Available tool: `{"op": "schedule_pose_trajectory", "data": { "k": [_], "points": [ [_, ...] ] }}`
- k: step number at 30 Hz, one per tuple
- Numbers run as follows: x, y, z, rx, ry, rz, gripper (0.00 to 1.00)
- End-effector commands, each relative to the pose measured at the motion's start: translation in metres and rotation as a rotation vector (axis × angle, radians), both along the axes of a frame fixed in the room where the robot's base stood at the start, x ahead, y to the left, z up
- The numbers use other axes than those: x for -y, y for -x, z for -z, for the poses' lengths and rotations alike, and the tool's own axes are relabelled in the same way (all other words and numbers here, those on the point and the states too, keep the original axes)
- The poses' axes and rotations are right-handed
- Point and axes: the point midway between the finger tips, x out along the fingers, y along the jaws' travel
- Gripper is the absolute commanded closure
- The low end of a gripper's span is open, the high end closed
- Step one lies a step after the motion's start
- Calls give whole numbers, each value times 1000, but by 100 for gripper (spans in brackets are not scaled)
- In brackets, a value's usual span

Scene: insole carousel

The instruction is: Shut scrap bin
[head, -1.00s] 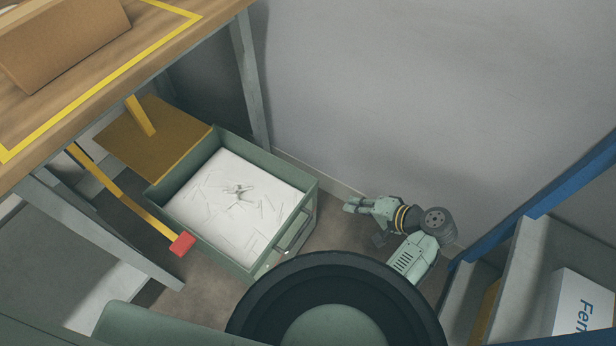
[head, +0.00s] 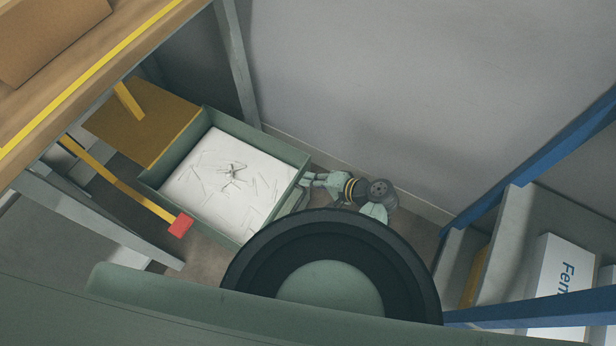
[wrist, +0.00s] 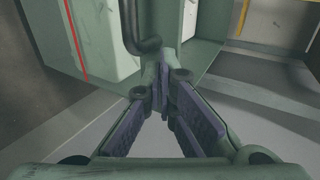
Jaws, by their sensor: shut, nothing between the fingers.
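The scrap bin (head: 150,185) is a green open-topped box, low beside the workbench, with white scraps (head: 225,178) inside. An ochre panel (head: 145,120) with a short yellow bar adjoins its far left side; I cannot tell if it is a lid. A yellow arm with a red end (head: 181,225) runs along its near left side. My gripper (head: 306,182) is at the bin's right-hand side, low by the wall, shut and empty. In the wrist view, its closed fingertips (wrist: 168,80) are just below a dark curved handle (wrist: 147,46). Contact is unclear.
The wooden workbench (head: 90,75) with a cardboard box overhangs at upper left, its grey leg (head: 238,65) behind the bin. A grey wall closes the back. Blue-framed shelving (head: 540,160) with a white box stands right.

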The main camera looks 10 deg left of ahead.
Motion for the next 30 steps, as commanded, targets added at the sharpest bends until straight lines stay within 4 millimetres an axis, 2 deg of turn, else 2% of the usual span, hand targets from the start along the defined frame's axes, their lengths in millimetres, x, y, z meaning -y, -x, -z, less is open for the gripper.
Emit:
{"op": "schedule_pose_trajectory", "data": {
  "k": [4,16,20,26,30],
  "points": [
    [-7,-2,0,0,0,0,100],
    [-8,-3,0,0,0,0,100],
    [-16,-5,0,1,0,-3,100],
    [-46,-16,-1,1,-1,-6,100],
    [-78,-28,-1,3,-1,-7,100]
  ]
}}
